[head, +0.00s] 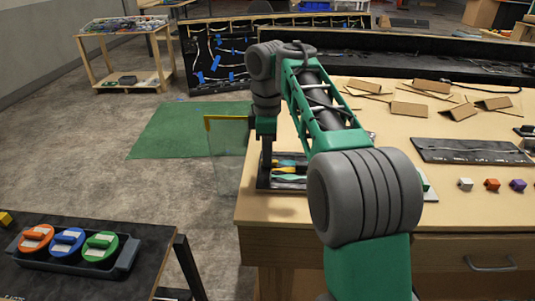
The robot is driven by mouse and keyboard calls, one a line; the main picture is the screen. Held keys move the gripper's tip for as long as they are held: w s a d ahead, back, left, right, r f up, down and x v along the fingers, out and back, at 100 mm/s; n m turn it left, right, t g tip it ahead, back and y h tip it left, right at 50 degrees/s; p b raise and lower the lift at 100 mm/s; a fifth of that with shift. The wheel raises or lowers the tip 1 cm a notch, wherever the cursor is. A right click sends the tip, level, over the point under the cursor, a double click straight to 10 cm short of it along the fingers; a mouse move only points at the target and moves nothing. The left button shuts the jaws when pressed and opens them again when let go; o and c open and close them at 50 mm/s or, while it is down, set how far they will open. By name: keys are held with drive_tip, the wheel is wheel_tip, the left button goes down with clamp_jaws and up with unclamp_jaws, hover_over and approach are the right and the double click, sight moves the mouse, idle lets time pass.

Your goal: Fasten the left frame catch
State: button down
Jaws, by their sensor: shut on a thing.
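My gripper (266,163) points down at the left end of the wooden workbench, over a dark tray (262,186). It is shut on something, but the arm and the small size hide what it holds. Tools with yellow, blue and teal handles (290,170) lie in the tray right beside the fingers. A clear panel with a yellow top edge (228,117) stands upright just left of the gripper. I cannot tell whether it touches the gripper. I cannot make out a left frame catch in this view.
The workbench (450,205) carries cardboard pieces (430,87), a dark mat (470,151) and small coloured cubes (491,185). A black table (150,236) at lower left holds a tray with orange, blue and green round items. A green mat (175,130) lies on open floor.

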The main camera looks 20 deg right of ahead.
idle(0.4)
drive_tip(key=c, duration=1.5)
unclamp_jaws()
drive_tip(key=shift+o, duration=0.2)
wheel_tip(320, 180, up, 8)
drive_tip(key=p, duration=0.7)
drive_tip(key=shift+f, duration=0.1)
drive_tip(key=shift+s, duration=0.1)
